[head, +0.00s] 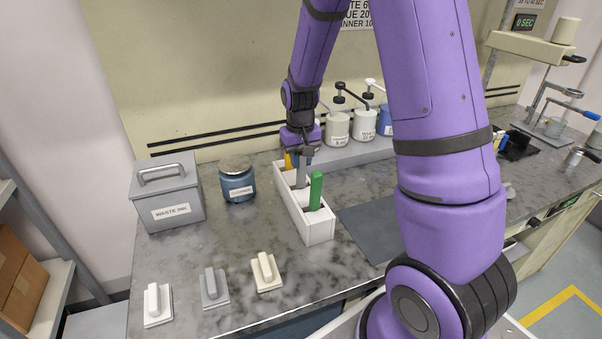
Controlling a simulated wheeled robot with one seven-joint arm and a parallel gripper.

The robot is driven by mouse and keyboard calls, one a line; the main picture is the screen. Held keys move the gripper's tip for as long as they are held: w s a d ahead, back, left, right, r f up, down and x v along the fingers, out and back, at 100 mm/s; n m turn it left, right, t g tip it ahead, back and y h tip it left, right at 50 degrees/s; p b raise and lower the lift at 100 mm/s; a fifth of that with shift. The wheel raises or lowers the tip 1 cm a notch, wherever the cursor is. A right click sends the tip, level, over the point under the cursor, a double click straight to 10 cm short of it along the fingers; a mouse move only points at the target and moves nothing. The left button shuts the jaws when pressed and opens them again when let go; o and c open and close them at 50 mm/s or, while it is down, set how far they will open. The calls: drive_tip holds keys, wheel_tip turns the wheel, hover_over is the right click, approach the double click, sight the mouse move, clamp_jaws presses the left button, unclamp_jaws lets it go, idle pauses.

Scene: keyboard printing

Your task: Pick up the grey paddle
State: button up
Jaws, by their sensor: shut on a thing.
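The grey paddle (301,176) stands upright in a white rack (318,231) near the middle of the counter. My gripper (301,153) points down from above and is shut on the top of the grey paddle. The paddle's lower end is hidden in the rack, and I cannot tell whether it has lifted at all. A green paddle (316,190) stands in the same rack, nearer to me. Something yellow (288,161) shows behind my gripper at the rack's far end, partly hidden.
A grey waste ink box (168,190) and a dark blue jar (237,182) stand left of the rack. Several handled blocks (213,288) lie along the front edge. Pump jars (338,128) stand behind. A dark mat (372,228) lies to the right, partly behind my arm.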

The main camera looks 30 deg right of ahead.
drive_tip(key=shift+r, duration=0.15)
wheel_tip(320, 180, up, 18)
idle(0.7)
drive_tip(key=o, duration=0.4)
drive_tip(key=shift+c, duration=0.2)
clamp_jaws()
